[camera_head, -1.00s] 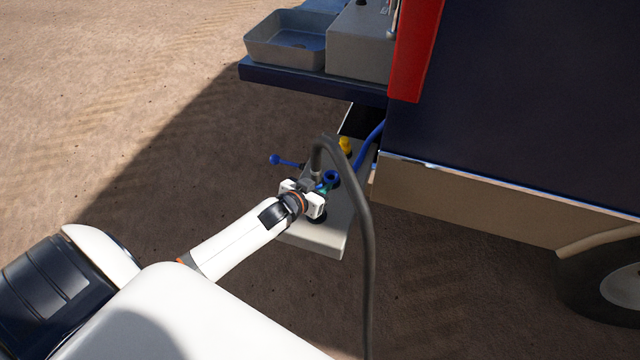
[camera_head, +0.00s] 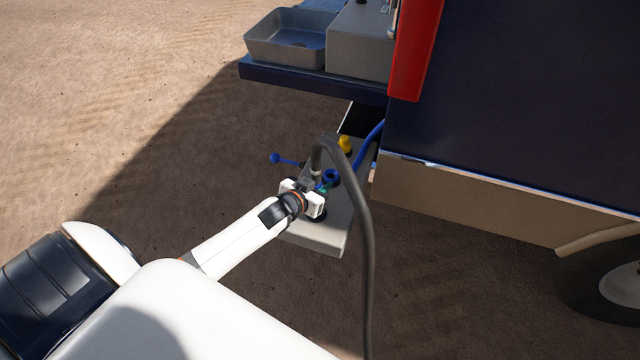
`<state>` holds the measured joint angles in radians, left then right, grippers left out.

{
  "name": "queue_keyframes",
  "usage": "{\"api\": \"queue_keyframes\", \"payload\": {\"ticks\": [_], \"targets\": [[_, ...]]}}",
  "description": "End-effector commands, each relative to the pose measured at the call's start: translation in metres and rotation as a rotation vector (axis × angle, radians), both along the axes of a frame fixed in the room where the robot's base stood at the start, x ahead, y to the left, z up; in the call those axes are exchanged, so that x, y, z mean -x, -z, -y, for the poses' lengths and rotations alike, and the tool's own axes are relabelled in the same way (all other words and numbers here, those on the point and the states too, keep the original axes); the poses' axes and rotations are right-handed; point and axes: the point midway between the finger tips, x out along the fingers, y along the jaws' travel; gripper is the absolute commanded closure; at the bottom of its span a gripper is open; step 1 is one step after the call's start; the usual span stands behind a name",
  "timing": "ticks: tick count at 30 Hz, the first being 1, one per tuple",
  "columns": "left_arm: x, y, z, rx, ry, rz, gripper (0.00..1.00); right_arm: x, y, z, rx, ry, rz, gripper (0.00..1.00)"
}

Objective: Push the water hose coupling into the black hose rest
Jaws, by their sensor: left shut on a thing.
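My left gripper (camera_head: 309,193) is shut on the water hose coupling (camera_head: 316,175), at the end of the grey hose (camera_head: 366,240). The hose rises from the coupling, arches over and hangs down to the right. The gripper is above the grey panel (camera_head: 325,238) beside the vehicle. A round black part, which may be the black hose rest (camera_head: 318,217), shows just below the gripper and is mostly hidden by it. I cannot tell whether the coupling touches the rest. My right gripper is not in view.
A blue ring fitting (camera_head: 331,177), a yellow part (camera_head: 345,144) and a blue lever (camera_head: 285,160) are close by on the panel. A blue hose (camera_head: 369,143) runs to the vehicle (camera_head: 520,100). A shelf with a grey basin (camera_head: 285,50) is behind. Open ground lies left.

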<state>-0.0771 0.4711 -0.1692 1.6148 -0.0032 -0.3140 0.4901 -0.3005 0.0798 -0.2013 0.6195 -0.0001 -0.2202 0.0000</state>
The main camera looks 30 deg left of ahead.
Motion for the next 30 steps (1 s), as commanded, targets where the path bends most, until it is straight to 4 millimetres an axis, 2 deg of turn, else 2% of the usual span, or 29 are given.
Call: {"api": "queue_keyframes", "payload": {"ticks": [18, 30], "targets": [[-0.001, 0.012, 0.001, 0.001, 0.001, 0.003, 1.0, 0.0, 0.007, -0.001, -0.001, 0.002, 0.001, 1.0], [-0.001, 0.013, 0.001, 0.0, 0.001, 0.003, 1.0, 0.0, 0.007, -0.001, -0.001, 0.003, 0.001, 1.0]]}}
